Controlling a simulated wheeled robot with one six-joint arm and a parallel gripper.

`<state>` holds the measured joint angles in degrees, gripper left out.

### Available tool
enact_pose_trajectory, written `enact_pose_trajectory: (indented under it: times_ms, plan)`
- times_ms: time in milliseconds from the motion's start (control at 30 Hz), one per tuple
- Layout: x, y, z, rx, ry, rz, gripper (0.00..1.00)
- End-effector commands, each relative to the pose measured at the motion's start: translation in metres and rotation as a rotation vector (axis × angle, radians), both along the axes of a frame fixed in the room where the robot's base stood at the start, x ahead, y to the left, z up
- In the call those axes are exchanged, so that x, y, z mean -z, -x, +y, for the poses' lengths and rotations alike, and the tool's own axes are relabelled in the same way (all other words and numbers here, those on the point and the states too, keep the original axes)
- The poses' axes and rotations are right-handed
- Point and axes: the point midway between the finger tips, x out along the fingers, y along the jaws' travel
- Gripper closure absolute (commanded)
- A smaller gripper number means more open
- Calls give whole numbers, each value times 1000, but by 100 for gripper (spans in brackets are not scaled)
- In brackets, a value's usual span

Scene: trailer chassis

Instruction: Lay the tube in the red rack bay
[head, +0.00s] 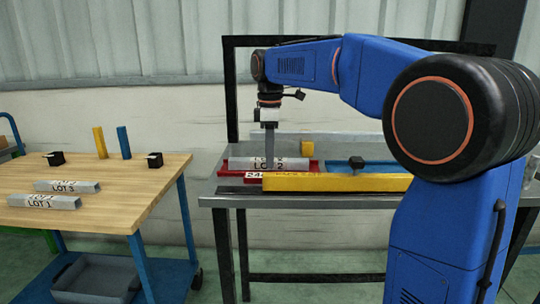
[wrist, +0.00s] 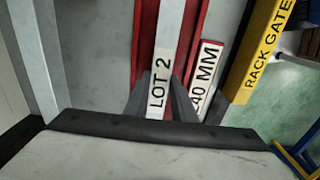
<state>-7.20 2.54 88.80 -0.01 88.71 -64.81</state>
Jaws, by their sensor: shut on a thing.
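The grey square tube marked LOT 2 (head: 240,163) is at the red rack bay (head: 308,149) on the metal bench. My gripper (head: 269,154) points straight down and is shut on the tube. In the wrist view the tube (wrist: 171,35) runs between the two fingers (wrist: 160,100), with red bay walls (wrist: 193,45) showing on both sides. The tube lies roughly along the bay. I cannot tell whether it rests on the bay floor or is slightly above it.
A yellow bar (head: 335,182), marked RACK GATE in the wrist view (wrist: 262,45), lies in front of the bay. A 240 MM label (wrist: 205,80) is beside the tube. A blue bay (head: 370,166) is to the right. The wooden table (head: 110,175) at left holds two more tubes.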

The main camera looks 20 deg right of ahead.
Motion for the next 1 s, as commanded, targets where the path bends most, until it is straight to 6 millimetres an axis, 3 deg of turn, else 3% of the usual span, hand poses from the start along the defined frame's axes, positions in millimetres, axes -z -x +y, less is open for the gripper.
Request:
enact_pose_trajectory:
  times_ms: [300,333,400,767,1000]
  plan:
    - [2,0,0,0,0,-1,100]
    - [2,0,0,0,0,0,72]
    - [2,0,0,0,0,-1,58]
    - [-1,0,0,0,0,-1,58]
    - [-33,-1,0,0,-1,-3,58]
